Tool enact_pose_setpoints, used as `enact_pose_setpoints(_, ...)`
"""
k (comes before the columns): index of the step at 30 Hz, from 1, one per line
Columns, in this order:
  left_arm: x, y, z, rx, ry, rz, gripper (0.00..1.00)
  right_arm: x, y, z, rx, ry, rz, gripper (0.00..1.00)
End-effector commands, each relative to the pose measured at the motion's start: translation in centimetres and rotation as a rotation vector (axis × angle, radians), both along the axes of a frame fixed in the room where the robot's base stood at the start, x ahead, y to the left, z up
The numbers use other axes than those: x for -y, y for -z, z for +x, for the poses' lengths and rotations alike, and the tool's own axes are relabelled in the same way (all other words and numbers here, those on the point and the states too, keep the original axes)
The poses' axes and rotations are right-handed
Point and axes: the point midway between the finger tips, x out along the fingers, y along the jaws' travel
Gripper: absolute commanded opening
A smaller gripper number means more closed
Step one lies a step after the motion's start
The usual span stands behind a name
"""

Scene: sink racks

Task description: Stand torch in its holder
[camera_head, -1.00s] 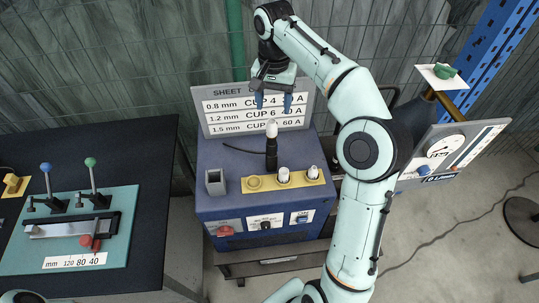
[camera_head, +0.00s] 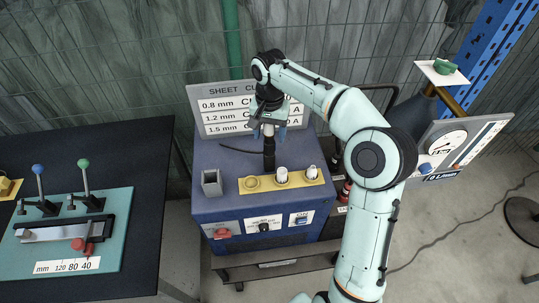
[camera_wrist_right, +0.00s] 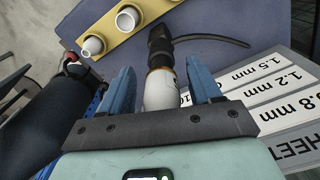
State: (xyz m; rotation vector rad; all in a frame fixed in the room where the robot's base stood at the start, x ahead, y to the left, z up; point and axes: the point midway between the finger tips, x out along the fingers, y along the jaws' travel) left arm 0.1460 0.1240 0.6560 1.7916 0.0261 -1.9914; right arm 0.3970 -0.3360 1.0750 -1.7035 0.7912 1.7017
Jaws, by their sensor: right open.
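The torch (camera_head: 269,158), with a black handle, a pale tip and a black cable, is on top of the blue machine. It also shows in the right wrist view (camera_wrist_right: 161,88). I cannot tell whether it stands upright or lies flat. My right gripper (camera_head: 268,131) is open, with its blue fingers on either side of the torch's pale tip; contact is not clear. A grey, square, open-topped cup (camera_head: 212,184), which looks like the holder, is on the machine to the left of the torch and appears empty. My left gripper is out of view.
A yellow strip (camera_head: 314,183) with pale nozzles sits in front of the torch. A sheet-current sign (camera_head: 215,103) stands behind it. A black table (camera_head: 137,150) with a lever device is at left; a gauge panel (camera_head: 437,159) is at right.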

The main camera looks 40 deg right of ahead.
Motion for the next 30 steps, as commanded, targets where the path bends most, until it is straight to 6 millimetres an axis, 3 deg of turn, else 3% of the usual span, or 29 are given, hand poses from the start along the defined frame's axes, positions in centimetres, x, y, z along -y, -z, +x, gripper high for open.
enact_pose_setpoints(3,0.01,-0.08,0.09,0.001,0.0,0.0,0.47,-0.02,-0.12,0.04,0.001,-0.001,0.001,0.6)
enact_pose_setpoints(9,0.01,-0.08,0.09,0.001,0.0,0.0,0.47,-0.02,-0.14,0.04,0.0,-0.001,0.0,0.0)
enact_pose_setpoints(30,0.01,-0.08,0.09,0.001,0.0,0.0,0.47,-0.03,-0.17,0.0,-0.001,-0.001,0.001,0.0)
